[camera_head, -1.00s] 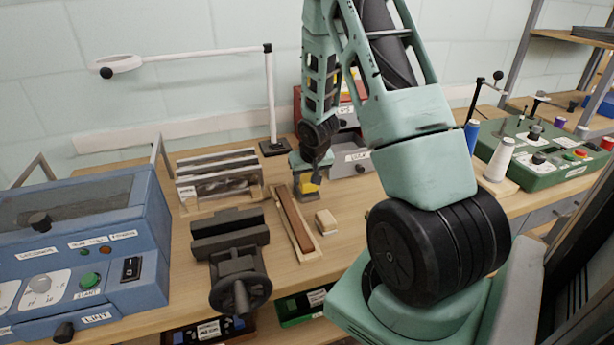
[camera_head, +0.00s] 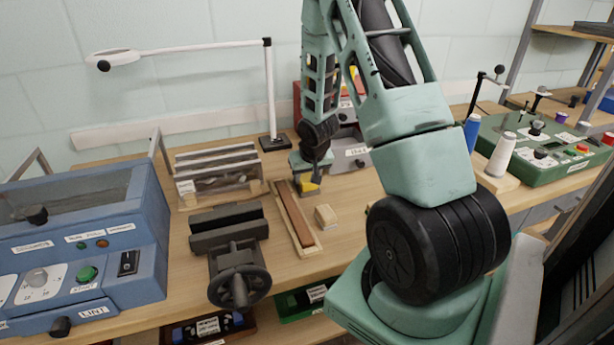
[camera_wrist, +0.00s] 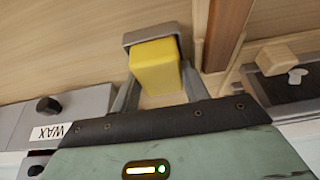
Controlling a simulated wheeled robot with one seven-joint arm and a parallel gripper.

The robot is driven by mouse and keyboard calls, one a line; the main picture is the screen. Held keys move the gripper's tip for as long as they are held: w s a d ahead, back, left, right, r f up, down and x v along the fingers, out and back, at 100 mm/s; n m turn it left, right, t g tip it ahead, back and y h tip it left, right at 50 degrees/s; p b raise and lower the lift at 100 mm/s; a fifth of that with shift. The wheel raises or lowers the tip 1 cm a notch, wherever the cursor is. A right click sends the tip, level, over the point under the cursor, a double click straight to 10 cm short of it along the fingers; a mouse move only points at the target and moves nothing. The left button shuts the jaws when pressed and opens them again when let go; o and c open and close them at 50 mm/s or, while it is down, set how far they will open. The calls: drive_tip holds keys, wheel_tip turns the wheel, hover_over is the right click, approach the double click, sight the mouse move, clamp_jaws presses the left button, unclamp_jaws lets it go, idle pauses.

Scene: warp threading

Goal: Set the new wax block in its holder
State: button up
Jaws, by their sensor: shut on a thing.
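The yellow wax block (camera_wrist: 156,66) is between the fingers of my gripper (camera_wrist: 158,88) in the wrist view, and the gripper is shut on it. A grey bracket-like part (camera_wrist: 150,33) wraps the block's far end; I cannot tell whether it belongs to the fingers or to a holder. In the head view my gripper (camera_head: 309,180) points down above the bench behind the long wooden tray, with the yellow block (camera_head: 308,187) partly showing at its tip. A grey unit with a WAX label (camera_wrist: 50,131) is at left in the wrist view. The seat of the holder is not clearly visible.
A wooden tray (camera_head: 318,247) with a brown bar lies in front of the gripper. A small wooden block (camera_head: 326,216) is beside it. A dark vise (camera_head: 232,262) stands at left, a slotted rack (camera_head: 215,172) behind it. A grey-and-red unit (camera_head: 348,150) stands close behind.

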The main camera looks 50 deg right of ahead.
drive_tip(key=o, duration=1.1)
drive_tip(key=p+v, duration=0.3)
drive_tip(key=v, duration=1.4)
drive_tip(key=shift+r, duration=0.2)
